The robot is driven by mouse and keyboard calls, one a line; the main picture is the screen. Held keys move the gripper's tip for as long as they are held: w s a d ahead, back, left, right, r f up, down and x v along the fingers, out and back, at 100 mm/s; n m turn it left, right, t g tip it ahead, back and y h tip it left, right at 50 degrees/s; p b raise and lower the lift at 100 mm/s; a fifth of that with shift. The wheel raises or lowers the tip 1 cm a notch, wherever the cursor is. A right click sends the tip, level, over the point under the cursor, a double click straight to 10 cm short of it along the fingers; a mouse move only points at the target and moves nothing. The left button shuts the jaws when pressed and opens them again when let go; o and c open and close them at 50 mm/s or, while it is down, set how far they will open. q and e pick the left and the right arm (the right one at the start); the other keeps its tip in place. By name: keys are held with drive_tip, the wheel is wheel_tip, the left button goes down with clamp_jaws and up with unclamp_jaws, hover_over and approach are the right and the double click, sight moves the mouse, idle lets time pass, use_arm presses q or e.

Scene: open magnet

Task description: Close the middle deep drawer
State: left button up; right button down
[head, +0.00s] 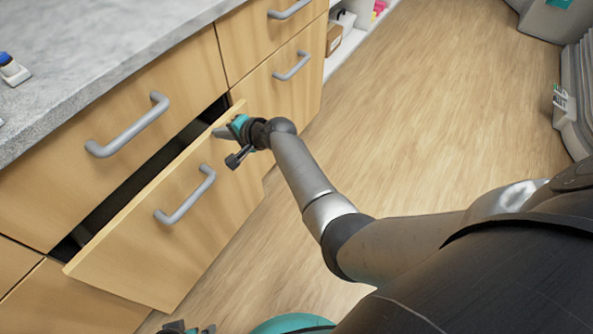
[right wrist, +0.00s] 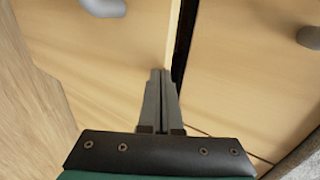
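The middle deep drawer (head: 150,245) has a light wood front and a grey bar handle (head: 186,196). It stands partly open, with a dark gap (head: 135,180) between its front and the cabinet. My right gripper (head: 222,132) is at the front's upper right corner. In the right wrist view its two fingers (right wrist: 160,78) are together and point along the drawer front, beside the dark gap; whether they touch the wood I cannot tell. The drawer's handle also shows in the right wrist view (right wrist: 103,6). My left gripper (head: 188,328) shows only partly at the bottom edge.
A closed drawer with a grey handle (head: 128,125) is above, under the grey countertop (head: 90,50). More closed drawers (head: 290,85) are to the right, then a white shelf (head: 350,40). The wooden floor (head: 440,110) is clear.

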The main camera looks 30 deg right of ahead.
use_arm(q)
drive_tip(key=shift+w+a+r+b, duration=0.1)
drive_tip(key=shift+w+r+b, duration=0.2)
drive_tip(key=shift+w+r, duration=0.3)
use_arm(e)
drive_tip(key=shift+w+a, duration=0.3)
drive_tip(key=shift+w, duration=0.25)
drive_tip(key=shift+w+a, duration=0.3)
drive_tip(key=shift+w, duration=0.2)
